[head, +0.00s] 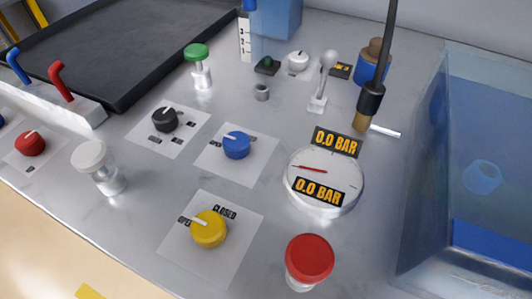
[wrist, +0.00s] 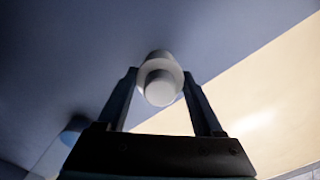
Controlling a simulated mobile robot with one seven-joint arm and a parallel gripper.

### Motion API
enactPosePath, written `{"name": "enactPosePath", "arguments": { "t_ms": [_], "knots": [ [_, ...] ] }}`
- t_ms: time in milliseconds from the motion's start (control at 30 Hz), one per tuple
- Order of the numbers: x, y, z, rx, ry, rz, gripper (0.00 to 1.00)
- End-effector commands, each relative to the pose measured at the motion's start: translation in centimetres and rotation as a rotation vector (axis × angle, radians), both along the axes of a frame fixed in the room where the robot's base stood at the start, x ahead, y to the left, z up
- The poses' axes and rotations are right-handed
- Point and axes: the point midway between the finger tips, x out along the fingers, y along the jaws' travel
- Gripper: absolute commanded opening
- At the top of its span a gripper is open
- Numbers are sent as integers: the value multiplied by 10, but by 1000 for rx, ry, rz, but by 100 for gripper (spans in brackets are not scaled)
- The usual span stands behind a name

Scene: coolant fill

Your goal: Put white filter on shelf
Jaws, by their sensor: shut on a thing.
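In the wrist view my gripper (wrist: 160,98) is shut on a white round piece, seen end-on, which looks like the white filter (wrist: 160,86). A finger lies on each side of it. My gripper does not show in the head view. The head view shows a white-capped clear canister (head: 97,166) standing upright at the left front of the grey bench. No gripper is around it, and I cannot tell how it relates to the held piece. No shelf can be made out in either view.
A green-capped canister (head: 198,66) and a red-capped canister (head: 309,262) stand on the bench. Black, blue and yellow knobs (head: 209,229) and a round gauge (head: 323,183) fill its middle. A blue clear tank (head: 470,180) is at the right, a black tray (head: 120,50) at the back left.

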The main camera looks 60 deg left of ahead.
Motion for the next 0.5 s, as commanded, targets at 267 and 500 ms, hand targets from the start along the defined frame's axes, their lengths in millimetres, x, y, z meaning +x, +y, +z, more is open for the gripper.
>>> {"name": "enactPosePath", "arguments": {
  "t_ms": [267, 500],
  "knots": [
    [0, 0, -19, 1, 0, 0, 10],
    [0, 0, -22, 0, 0, -1, 70]
  ]
}}
